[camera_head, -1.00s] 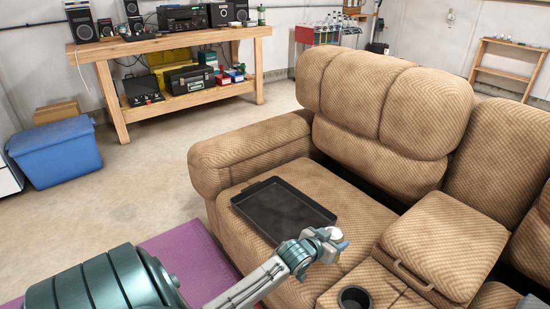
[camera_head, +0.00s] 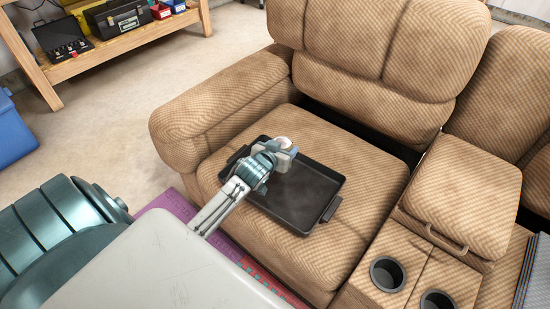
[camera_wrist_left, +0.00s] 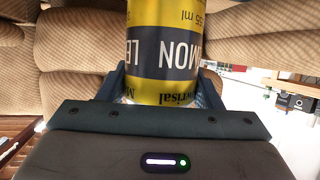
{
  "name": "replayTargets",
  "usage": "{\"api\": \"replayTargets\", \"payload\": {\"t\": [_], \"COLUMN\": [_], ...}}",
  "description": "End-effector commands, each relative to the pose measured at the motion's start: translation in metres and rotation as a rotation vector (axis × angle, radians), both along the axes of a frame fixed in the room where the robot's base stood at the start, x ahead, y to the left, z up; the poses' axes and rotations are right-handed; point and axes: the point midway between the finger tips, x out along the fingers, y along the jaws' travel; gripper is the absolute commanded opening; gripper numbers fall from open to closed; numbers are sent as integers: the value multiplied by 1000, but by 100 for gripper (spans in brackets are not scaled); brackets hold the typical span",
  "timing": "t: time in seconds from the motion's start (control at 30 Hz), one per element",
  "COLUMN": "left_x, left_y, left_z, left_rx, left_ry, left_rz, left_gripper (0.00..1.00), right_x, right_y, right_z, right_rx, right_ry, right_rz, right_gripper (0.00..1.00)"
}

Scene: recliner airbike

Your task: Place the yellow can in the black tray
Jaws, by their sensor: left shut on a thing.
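The yellow can (camera_wrist_left: 165,50) has a dark label band with pale lettering and fills the upper middle of the left wrist view. My left gripper (camera_wrist_left: 165,90) is shut on it, with a finger on each side. In the head view my left gripper (camera_head: 284,152) is over the back left part of the black tray (camera_head: 300,215). The can is mostly hidden there behind the gripper; only a pale round end shows. The tray lies flat on the left seat of the recliner and its visible floor is empty. My right gripper is not seen.
The tan recliner (camera_head: 370,55) has an armrest (camera_head: 215,110) left of the tray and a high backrest behind it. Cup holders (camera_head: 387,273) are in the console at right. A wooden bench (camera_head: 110,45) and blue bin (camera_head: 12,130) stand at left.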

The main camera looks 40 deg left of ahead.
Motion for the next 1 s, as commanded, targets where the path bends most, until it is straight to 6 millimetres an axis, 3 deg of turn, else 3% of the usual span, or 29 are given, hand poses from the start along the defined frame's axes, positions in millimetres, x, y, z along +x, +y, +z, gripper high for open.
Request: {"api": "replayTargets", "payload": {"t": [0.13, 0.6, 1.0], "left_x": [0, 0, 0], "left_y": [-1, -1, -1], "left_z": [-31, -83, -88], "left_rx": [-3, -1, 0], "left_ry": [2, 1, -1], "left_rz": [0, -1, -1], "left_gripper": [25, 25, 25], "right_x": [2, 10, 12], "right_y": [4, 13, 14], "right_z": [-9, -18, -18], "right_rx": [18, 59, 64], "right_ry": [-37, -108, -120], "right_rz": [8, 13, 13], "right_gripper": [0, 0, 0]}}
